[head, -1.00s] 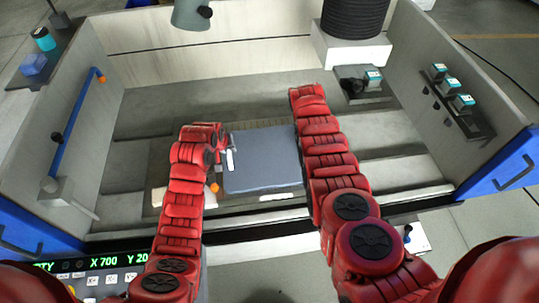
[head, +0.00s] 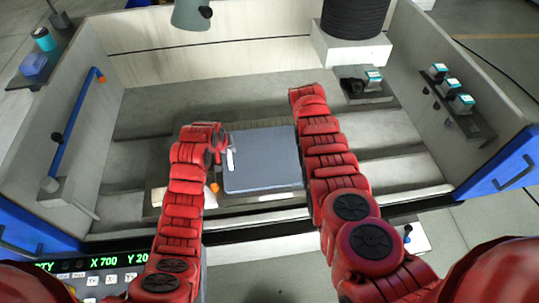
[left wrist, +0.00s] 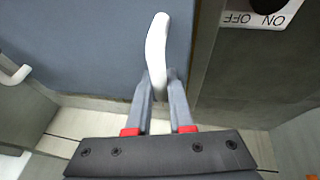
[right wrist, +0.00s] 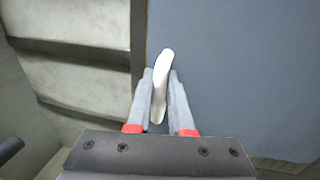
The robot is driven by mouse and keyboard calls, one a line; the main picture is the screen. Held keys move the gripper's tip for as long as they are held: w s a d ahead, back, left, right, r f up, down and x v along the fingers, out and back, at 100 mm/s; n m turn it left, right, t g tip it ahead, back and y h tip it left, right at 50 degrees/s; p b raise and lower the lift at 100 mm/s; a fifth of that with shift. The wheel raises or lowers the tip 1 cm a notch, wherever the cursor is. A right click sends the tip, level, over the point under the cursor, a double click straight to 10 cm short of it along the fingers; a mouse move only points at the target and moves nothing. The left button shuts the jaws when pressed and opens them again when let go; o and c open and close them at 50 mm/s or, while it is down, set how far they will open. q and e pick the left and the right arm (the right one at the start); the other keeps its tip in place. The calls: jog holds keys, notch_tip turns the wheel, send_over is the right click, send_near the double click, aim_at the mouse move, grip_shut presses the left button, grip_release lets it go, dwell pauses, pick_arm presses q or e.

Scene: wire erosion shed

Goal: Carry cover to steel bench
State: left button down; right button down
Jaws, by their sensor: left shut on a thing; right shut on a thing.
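The cover is a flat blue-grey panel (head: 262,162) in the middle of the machine's tank, between my two arms in the head view. It has white handles at its sides. My left gripper (left wrist: 157,100) is shut on one white handle (left wrist: 156,45), and the panel (left wrist: 80,40) fills the upper left of that view. My right gripper (right wrist: 159,100) is shut on another white handle (right wrist: 163,70), with the panel (right wrist: 240,70) to its right. In the head view my left gripper (head: 224,158) is at the panel's left edge; my right gripper is hidden behind its arm.
The tank has a tall left wall (head: 65,130) and right wall (head: 440,120). A blue rod (head: 78,125) and a shelf with small teal-topped boxes (head: 455,100) sit on those walls. A black ribbed cylinder (head: 354,18) stands at the back. A small orange knob (head: 214,188) is near the panel's left front.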

pick_arm(q)
jog(key=shift+r, duration=0.15)
pick_arm(e)
jog(key=shift+r, duration=0.2)
